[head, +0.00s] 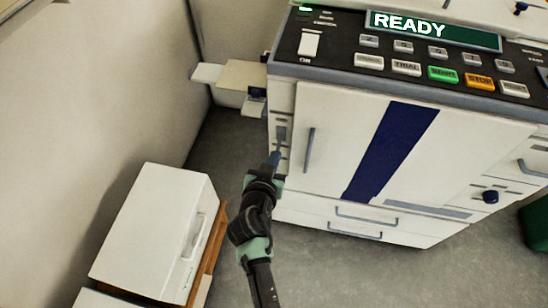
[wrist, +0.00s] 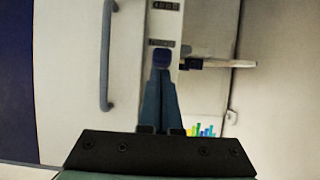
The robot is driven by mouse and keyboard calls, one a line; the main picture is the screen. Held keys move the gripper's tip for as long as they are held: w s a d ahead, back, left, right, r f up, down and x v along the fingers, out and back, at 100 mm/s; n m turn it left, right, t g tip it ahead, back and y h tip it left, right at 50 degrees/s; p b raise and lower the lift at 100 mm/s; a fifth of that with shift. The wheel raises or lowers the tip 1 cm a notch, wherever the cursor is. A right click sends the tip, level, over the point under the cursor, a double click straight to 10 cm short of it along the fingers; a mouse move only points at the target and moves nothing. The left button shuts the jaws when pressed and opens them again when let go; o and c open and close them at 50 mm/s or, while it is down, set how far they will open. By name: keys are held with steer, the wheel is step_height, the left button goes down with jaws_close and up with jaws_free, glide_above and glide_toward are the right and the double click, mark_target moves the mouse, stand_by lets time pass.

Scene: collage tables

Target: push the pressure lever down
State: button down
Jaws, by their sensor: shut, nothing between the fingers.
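The printing machine (head: 340,130) has a narrow light strip (head: 281,120) with grey plates on its left front edge. My gripper (head: 275,157) reaches that strip, with its fingers shut and empty. In the wrist view, the blue fingers (wrist: 160,90) come together right at a small dark blue knob (wrist: 165,56) on the strip, which looks like the pressure lever. The tips seem to touch it or lie just in front of it; I cannot tell which. Small dark labels show above the knob. In the head view the fingers hide the lever.
A vertical door handle (head: 309,150) is close beside my gripper. A beige side tray (head: 240,76) sticks out from the machine's left side. A white box (head: 150,220) on a wooden stand is at the lower left. Floor is clear between them.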

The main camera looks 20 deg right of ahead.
steer(key=shift+s+f+b, duration=0.1)
steer(key=shift+f+b, duration=0.8)
steer(key=shift+b, duration=0.25)
steer(key=shift+f, duration=0.1)
steer(key=shift+r, duration=0.2)
